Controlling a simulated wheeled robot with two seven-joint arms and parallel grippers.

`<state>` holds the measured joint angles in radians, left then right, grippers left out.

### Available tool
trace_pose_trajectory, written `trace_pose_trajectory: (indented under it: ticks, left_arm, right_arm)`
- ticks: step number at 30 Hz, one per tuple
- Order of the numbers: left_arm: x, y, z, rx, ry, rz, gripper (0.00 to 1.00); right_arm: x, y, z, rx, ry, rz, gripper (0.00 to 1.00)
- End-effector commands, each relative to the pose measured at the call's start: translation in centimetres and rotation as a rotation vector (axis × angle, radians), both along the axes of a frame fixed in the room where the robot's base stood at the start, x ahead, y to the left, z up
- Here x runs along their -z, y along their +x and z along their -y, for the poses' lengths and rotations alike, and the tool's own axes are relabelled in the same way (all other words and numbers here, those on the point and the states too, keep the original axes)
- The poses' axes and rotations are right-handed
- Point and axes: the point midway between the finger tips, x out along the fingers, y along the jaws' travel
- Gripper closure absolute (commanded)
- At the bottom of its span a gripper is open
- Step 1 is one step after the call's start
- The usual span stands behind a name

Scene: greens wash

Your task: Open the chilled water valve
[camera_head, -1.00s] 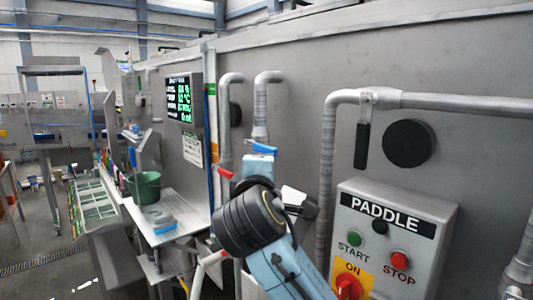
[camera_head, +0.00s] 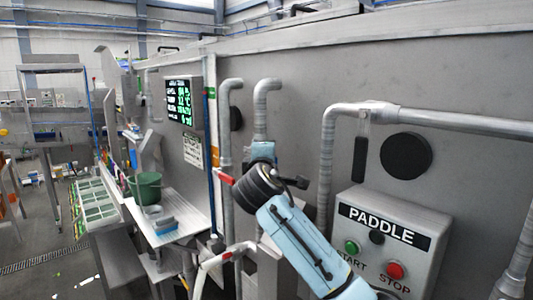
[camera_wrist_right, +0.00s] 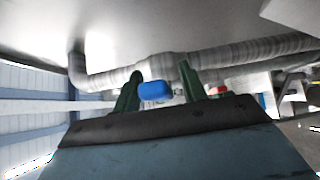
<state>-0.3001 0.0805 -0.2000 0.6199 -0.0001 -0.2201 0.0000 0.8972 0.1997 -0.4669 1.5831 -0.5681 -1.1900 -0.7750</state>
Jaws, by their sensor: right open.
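A blue valve handle (camera_wrist_right: 155,91), the likely chilled water one, shows in the right wrist view in front of a grey pipe (camera_wrist_right: 165,66). My right gripper (camera_wrist_right: 160,84) is open. The handle appears between its two dark green fingers, closer to the left one; I cannot tell whether it touches. In the head view my right gripper (camera_head: 263,151) is up at the two vertical pipes, its fingers hidden, and the blue handle is hidden behind it. A red handle (camera_head: 224,178) sits on the left pipe, just left of my wrist. My left gripper is not in view.
A PADDLE control box (camera_head: 390,235) stands right of my forearm. A black handle (camera_head: 361,160) hangs from the pipe above it. A shelf with a green bucket (camera_head: 147,187) is at left. A display (camera_head: 180,103) hangs on the wall.

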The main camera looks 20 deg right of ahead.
Motion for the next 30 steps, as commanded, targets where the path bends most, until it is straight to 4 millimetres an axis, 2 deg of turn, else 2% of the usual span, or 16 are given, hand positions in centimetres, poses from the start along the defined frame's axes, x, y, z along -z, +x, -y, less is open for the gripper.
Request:
trace_pose_trajectory:
  ticks: [10, 19, 30]
  left_arm:
    - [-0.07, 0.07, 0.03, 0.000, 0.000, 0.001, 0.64]
    - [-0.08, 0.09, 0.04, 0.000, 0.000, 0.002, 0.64]
    - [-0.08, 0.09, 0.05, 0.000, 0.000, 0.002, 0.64]
  right_arm:
    - [0.02, 0.28, 0.15, 0.000, 0.000, 0.000, 0.59]
    - [0.02, 0.26, 0.15, 0.000, 0.000, 0.000, 0.99]
    - [-0.12, 0.26, 0.13, 0.000, -0.004, -0.013, 1.00]
